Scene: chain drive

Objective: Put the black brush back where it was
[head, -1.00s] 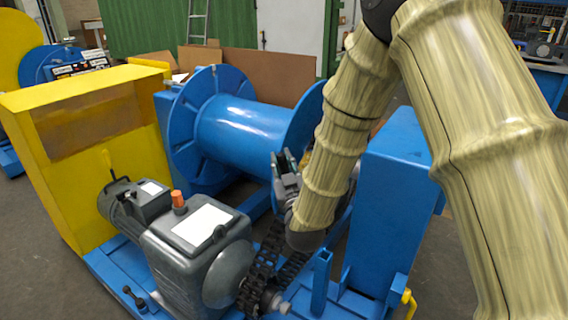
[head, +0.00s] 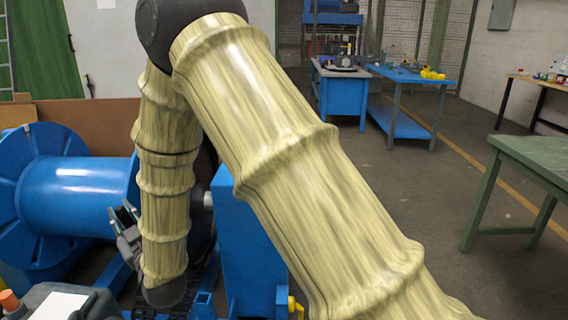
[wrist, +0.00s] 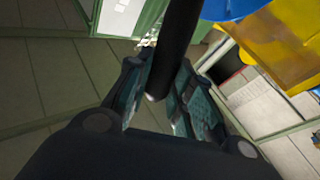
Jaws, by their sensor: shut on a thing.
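The black brush (wrist: 178,42) shows in the wrist view as a dark, straight bar between my fingers, with a pale tip at its lower end. Its upper part runs out of the top of that picture. My gripper (wrist: 158,85) is shut on it. In the head view my gripper (head: 126,214) is at the left, in front of the blue drum (head: 80,195), beside my arm. I cannot make out the brush in the head view.
A blue upright housing (head: 245,245) stands close to the right of my forearm. A green table (head: 540,155) is at the right. A blue table (head: 412,75) with yellow items and a blue workbench (head: 342,95) stand farther back. The floor between is clear.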

